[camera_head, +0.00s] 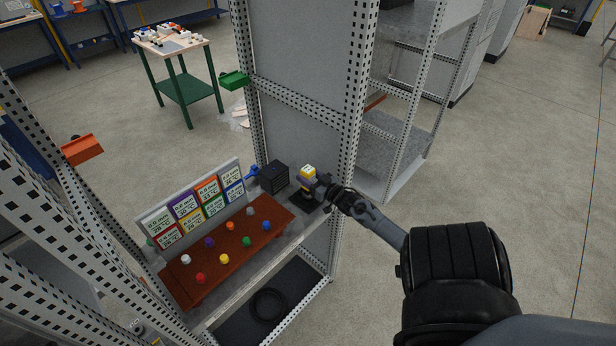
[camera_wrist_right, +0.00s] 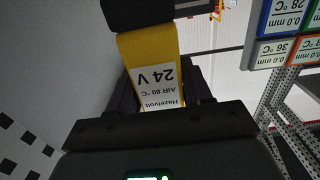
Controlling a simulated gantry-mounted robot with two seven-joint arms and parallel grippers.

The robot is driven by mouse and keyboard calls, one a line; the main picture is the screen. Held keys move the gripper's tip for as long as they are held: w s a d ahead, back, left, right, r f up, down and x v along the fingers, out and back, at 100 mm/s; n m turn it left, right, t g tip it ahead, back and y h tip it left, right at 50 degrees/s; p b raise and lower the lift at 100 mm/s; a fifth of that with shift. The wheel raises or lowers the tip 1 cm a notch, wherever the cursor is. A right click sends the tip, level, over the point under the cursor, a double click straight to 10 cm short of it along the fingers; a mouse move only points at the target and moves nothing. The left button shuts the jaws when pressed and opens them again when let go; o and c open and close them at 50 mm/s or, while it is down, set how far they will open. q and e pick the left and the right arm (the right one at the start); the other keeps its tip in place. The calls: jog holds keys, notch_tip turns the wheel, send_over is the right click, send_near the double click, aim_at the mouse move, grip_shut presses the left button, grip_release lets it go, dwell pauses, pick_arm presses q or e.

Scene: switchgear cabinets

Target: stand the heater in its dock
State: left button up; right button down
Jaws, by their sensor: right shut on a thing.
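The heater (camera_head: 308,172) is a small yellow and dark block near the right end of the cabinet shelf. In the right wrist view the heater (camera_wrist_right: 152,75) shows a yellow body, a black end and a white label reading "Hazelvolt AIR 80 °C 24 V". My right gripper (camera_head: 319,184) is shut on it from the right. A flat black base (camera_head: 305,204), perhaps the dock, lies on the shelf just below the heater. I cannot tell whether the heater touches it. My left gripper is not in view.
A black slotted box (camera_head: 273,178) stands just left of the heater. A brown rack (camera_head: 225,252) with several coloured knobs and a panel of labelled cards (camera_head: 193,205) fill the shelf further left. Perforated cabinet posts (camera_head: 352,100) stand close to my right arm.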

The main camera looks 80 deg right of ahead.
dwell(0.4)
jog(key=shift+f, duration=0.25)
dwell(0.3)
jog(key=shift+c, duration=2)
grip_release()
jog(key=shift+f, duration=0.2)
jog(key=shift+s+a, duration=0.2)
jog(key=shift+s, duration=0.15)
jog(key=b+v, duration=0.1)
jog(key=v, duration=0.9)
jog(key=shift+w, duration=0.1)
